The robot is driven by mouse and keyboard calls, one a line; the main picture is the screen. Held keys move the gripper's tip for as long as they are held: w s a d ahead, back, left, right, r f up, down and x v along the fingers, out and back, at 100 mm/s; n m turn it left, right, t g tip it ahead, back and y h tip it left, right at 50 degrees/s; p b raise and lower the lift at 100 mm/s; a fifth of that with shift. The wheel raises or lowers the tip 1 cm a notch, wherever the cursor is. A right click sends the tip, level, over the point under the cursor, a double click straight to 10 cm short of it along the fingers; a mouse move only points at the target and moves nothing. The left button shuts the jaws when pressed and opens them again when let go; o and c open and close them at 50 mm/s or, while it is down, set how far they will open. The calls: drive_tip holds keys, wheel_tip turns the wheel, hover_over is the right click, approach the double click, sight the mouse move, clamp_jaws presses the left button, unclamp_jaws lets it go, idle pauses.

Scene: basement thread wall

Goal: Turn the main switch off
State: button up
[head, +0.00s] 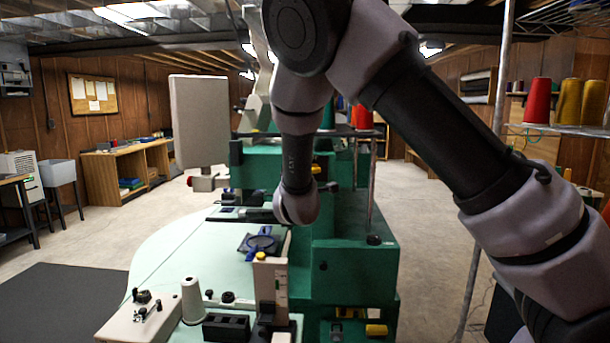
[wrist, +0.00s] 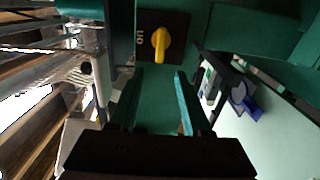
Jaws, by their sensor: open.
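The main switch is a yellow knob (wrist: 160,43) on a black plate (wrist: 177,22) on the green machine. In the wrist view the plate carries light lettering beside the knob that seems to read "ON", turned sideways. The knob's long grip points roughly up and down in that picture. My gripper (wrist: 157,82) is open, its two fingers apart and empty. The knob shows just beyond the gap between the fingertips, and the fingers look clear of it. In the head view my arm hangs before the green machine (head: 350,270), and I cannot make out the fingers there.
A pale green table (head: 185,255) with a blue hoop (head: 262,243) and a white cone (head: 192,300) lies at the left of the machine. A wire shelf with a red thread cone (head: 537,100) stands at the right. Open floor (head: 430,205) lies behind.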

drive_tip(key=shift+s, duration=1.8)
drive_tip(key=s+d+r+m+g+y, duration=0.1)
drive_tip(key=d+r+m+g, duration=0.25)
drive_tip(key=d+m, duration=0.35)
drive_tip(key=s+d+r+m+g+y, duration=0.1)
drive_tip(key=d+r+m+g+y, duration=0.2)
drive_tip(key=d+m, duration=0.5)
drive_tip(key=s+d+r+m+g, duration=0.1)
drive_tip(key=s+d+r+m, duration=0.1)
drive_tip(key=s+d, duration=0.3)
drive_tip(key=s+d+r+m+g+h, duration=0.1)
drive_tip(key=s+d, duration=0.4)
drive_tip(key=s, duration=0.7)
drive_tip(key=s+d+r+m+g+h, duration=0.1)
drive_tip(key=s+d+r+m+g, duration=0.1)
drive_tip(key=s, duration=0.7)
drive_tip(key=d+r+m, duration=0.1)
drive_tip(key=d+m, duration=0.1)
drive_tip(key=d, duration=0.1)
drive_tip(key=shift+d+r, duration=0.25)
